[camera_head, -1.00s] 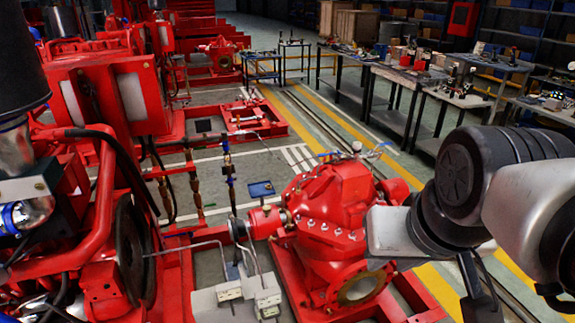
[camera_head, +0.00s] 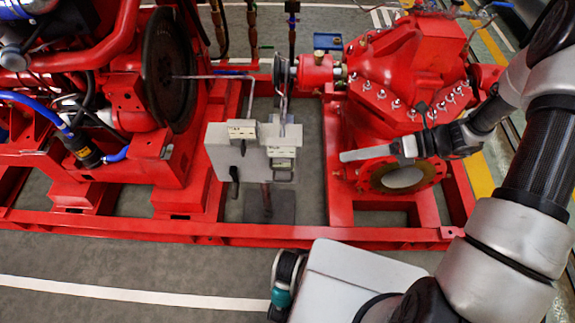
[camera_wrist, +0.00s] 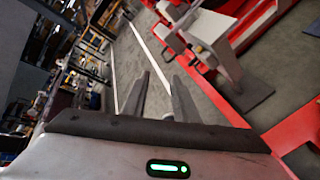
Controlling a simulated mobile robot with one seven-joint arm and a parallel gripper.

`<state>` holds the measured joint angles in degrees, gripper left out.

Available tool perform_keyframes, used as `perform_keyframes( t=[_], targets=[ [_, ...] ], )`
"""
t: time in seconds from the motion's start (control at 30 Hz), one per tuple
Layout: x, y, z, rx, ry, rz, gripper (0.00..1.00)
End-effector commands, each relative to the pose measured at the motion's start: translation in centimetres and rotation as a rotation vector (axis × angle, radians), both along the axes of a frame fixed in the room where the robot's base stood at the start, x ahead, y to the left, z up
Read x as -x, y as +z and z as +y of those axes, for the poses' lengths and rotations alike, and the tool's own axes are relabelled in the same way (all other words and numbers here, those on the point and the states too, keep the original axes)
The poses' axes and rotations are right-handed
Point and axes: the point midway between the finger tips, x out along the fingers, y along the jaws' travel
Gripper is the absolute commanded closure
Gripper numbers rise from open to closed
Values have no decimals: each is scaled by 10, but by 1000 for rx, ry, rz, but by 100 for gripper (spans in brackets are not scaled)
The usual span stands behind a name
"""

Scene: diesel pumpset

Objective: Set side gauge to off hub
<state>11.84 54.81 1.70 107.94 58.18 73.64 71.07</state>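A pale grey stand (camera_head: 222,150) with two small labelled boxes, a left box (camera_head: 242,129) and a right box (camera_head: 282,152), stands between the flywheel and the pump. Black handles hang below the boxes. Thin bent rods (camera_head: 248,101) rise from it toward the flywheel and the shaft hub (camera_head: 279,70). I cannot tell for certain which part is the side gauge. My gripper (camera_head: 343,156) is right of the stand, apart from it, in front of the red pump. In the wrist view my gripper (camera_wrist: 162,76) has its fingers apart with nothing between them; the stand (camera_wrist: 208,35) shows beyond, upper right.
The red pump (camera_head: 410,65) with its round flange (camera_head: 403,177) is close by my gripper. A red base rail (camera_head: 200,228) runs across in front of the stand. The dark flywheel (camera_head: 170,70) is left.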

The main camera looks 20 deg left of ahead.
Motion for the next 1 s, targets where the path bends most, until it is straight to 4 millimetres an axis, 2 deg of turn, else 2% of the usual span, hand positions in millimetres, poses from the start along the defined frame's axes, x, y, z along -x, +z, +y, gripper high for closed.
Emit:
perform_keyframes(
  t=[0.03,0.1,0.2,0.3,0.4,0.5,0.67,1.0],
  targets=[
    [1,-48,4,-36,-82,132,74],
    [0,-90,10,-80,-190,296,74],
    [2,-143,16,-136,-322,503,74],
    [7,-184,20,-180,-419,664,74],
    [12,-210,22,-210,-483,770,74],
    [13,-222,24,-227,-515,824,74],
    [13,-226,37,-232,-523,841,74],
    [10,-233,106,-228,-518,839,74]
  ],
)
